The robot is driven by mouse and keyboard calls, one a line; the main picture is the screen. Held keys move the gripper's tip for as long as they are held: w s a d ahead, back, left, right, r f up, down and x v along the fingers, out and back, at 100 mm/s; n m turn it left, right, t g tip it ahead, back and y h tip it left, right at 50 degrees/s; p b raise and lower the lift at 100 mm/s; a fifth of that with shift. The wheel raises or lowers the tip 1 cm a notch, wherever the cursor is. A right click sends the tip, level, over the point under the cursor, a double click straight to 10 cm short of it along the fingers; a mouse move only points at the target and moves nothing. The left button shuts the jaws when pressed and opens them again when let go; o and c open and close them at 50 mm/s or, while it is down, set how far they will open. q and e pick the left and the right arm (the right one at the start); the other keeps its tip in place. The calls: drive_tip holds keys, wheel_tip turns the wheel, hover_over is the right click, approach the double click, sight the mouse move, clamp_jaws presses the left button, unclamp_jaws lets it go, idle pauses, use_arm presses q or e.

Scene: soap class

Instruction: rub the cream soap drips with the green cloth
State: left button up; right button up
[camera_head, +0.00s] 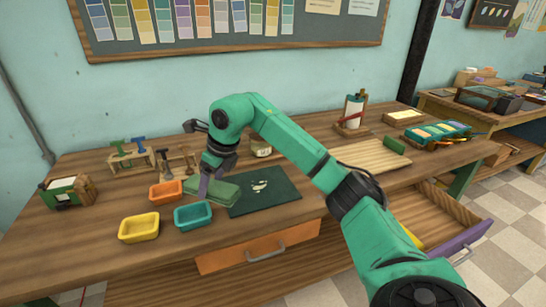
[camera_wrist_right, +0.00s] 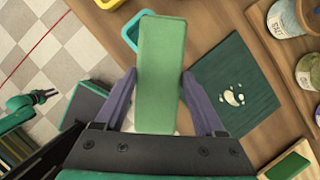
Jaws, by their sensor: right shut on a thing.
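My right gripper (camera_head: 204,184) is shut on the green cloth (camera_head: 222,191), a flat folded pad. In the right wrist view the cloth (camera_wrist_right: 160,60) sits between both purple fingers. In the head view it appears by the left edge of a dark green mat (camera_head: 280,200); I cannot tell whether it touches anything below. The cream soap drips (camera_head: 259,186) lie uncovered on the mat, right of the cloth, and also show in the right wrist view (camera_wrist_right: 232,97). My left gripper (camera_wrist_right: 45,97) shows small at the left of the right wrist view, its fingers apart and empty.
Orange (camera_head: 166,190), teal (camera_head: 193,215) and yellow (camera_head: 139,227) trays stand left of the mat. A jar (camera_head: 261,147) stands behind it. A wooden board (camera_head: 370,156) is to the right. A purple-fronted drawer (camera_head: 462,240) is open at right front.

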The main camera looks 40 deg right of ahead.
drive_tip(key=s+d+f, duration=0.3)
drive_tip(key=s+d, duration=0.6)
drive_tip(key=d, duration=0.4)
drive_tip(key=shift+s+d, duration=0.25)
